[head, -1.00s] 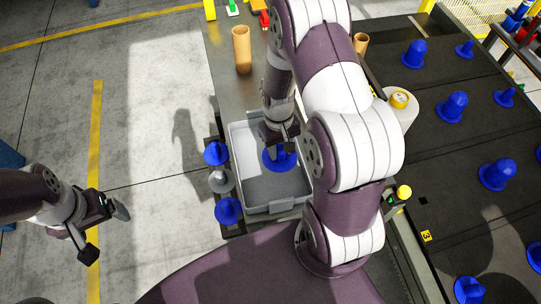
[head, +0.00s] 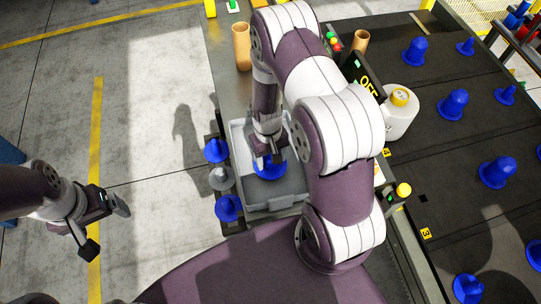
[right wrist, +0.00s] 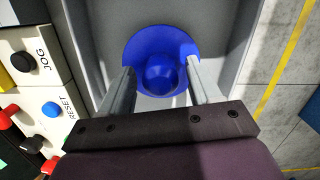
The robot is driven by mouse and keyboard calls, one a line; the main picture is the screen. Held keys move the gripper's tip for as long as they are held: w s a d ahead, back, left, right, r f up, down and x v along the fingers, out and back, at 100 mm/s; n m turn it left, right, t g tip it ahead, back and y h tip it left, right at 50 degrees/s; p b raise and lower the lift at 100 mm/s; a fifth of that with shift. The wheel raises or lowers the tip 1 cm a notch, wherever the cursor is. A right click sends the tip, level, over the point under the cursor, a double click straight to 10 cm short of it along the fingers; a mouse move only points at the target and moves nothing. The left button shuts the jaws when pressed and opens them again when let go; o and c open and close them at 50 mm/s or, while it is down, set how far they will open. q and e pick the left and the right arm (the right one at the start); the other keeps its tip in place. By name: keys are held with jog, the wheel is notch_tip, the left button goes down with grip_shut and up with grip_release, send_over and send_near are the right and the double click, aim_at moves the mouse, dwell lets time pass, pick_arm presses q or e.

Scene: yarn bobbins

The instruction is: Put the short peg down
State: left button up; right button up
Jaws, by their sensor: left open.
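The short peg (right wrist: 162,75) is blue, with a domed top and a wide round flange. In the head view the peg's blue flange (head: 270,171) shows under my right gripper (head: 268,155), inside the grey tray (head: 280,203). The peg looks upright; I cannot tell whether its flange touches the tray floor. My left gripper (head: 106,231) is open and empty, over the floor at the far left.
Two blue pegs (head: 228,208) and a grey one (head: 221,178) stand left of the tray. A cardboard tube (head: 241,46) stands behind it. A white bottle (head: 401,112) and a button panel (right wrist: 48,100) lie to the right. The dark conveyor (head: 440,200) carries several blue pegs.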

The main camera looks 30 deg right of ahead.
notch_tip(320, 180, up, 12)
jog(key=w, duration=0.1)
notch_tip(320, 180, up, 5)
jog(key=t, duration=0.1)
send_over(266, 169)
jog(key=s+a+r+n+t, duration=0.1)
jog(key=s+a+r, duration=0.1)
jog(key=s, duration=0.3)
jog(key=shift+s+a+r+t, duration=0.15)
jog(key=shift+a+r+t, duration=0.2)
jog(key=shift+r, duration=0.35)
